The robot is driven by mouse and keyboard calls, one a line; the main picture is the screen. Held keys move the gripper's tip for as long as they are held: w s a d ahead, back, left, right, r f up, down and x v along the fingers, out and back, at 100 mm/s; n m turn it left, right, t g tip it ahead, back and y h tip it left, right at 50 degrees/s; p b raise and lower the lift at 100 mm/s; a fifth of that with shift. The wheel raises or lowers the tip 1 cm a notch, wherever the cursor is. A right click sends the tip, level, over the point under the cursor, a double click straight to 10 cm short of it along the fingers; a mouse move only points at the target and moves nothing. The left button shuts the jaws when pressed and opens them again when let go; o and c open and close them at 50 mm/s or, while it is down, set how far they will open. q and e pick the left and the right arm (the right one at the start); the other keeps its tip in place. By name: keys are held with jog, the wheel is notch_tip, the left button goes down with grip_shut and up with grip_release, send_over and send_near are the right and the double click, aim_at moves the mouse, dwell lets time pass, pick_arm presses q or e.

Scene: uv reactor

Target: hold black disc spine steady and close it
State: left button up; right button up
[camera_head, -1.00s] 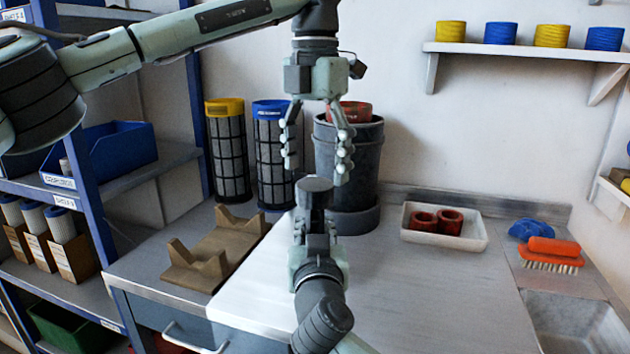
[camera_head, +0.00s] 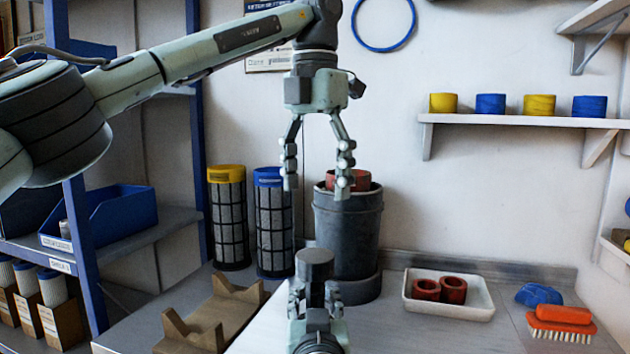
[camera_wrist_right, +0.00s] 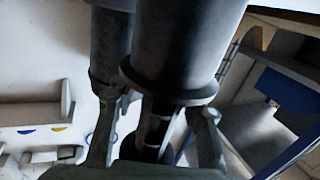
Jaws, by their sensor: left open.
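The black disc (camera_head: 315,258), a dark cylinder with a wider top, is upright above the bench, in front of the grey vessel. Its narrower dark spine (camera_head: 315,294) goes down between the fingers of my right gripper (camera_head: 315,291), which appears shut on it. A large dark flanged cylinder (camera_wrist_right: 190,50) shows in the right wrist view with my fingers on both sides, and hides much behind it. My left gripper (camera_head: 318,186) is open, empty and pointing down above the disc, clearly apart from it.
The grey vessel (camera_head: 347,235) stands close behind, with a red ring at its top. Two mesh filters (camera_head: 272,225) stand left of it. A wooden cradle (camera_head: 195,325) is at front left. A white tray (camera_head: 447,311) with red rings and an orange brush (camera_head: 560,316) are right.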

jog(key=shift+o, duration=0.7)
jog(key=s, duration=1.2)
jog(key=shift+d, duration=0.2)
